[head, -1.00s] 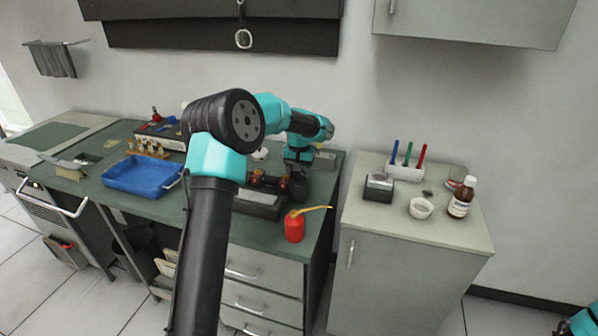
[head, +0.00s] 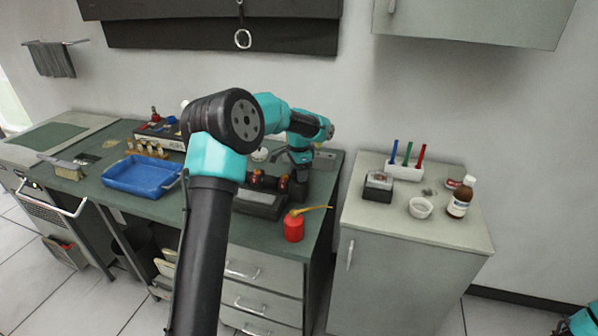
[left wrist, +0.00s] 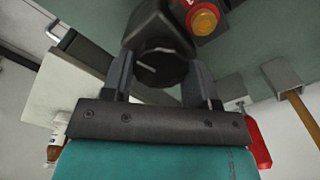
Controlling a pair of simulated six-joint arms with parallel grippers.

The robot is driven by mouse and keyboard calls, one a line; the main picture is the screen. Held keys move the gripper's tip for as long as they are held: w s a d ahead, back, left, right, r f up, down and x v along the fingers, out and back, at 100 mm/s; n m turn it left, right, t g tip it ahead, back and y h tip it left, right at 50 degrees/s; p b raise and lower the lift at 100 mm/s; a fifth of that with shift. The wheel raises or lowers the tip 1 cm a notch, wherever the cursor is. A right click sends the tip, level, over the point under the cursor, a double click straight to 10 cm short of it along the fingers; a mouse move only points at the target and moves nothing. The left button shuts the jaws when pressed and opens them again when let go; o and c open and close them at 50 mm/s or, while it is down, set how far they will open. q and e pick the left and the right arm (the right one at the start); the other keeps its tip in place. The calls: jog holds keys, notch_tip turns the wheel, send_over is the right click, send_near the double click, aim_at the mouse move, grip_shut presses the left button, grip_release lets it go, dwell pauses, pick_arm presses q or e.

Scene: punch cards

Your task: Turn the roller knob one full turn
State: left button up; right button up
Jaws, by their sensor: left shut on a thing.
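The roller knob (left wrist: 160,66) is a dark round knob with a pale line on its face, in the left wrist view. The two fingers of my left gripper (left wrist: 160,78) stand on either side of it and are shut on it. In the head view my left gripper (head: 299,188) is at the right end of a dark machine (head: 258,203) on the green bench, and the knob is hidden behind it. My right gripper is not in view; only a bit of teal arm shows at the bottom right corner.
A red oil can (head: 294,228) with a yellow spout stands just in front of the machine. A blue tray (head: 141,178) lies to the left. A grey cabinet (head: 400,226) at the right carries a brown bottle (head: 460,198), a white bowl (head: 420,208) and pens.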

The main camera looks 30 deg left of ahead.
pick_arm(q)
jog(key=m, duration=1.3)
jog(key=shift+s+m, duration=0.1)
jog(key=shift+m, duration=0.3)
jog(key=m, duration=1.3)
jog(key=shift+s, duration=0.1)
jog(key=shift+m, duration=0.3)
jog(key=o, duration=0.9)
jog(key=shift+o, duration=0.2)
jog(key=shift+r, duration=0.1)
notch_tip(320, 180, up, 12)
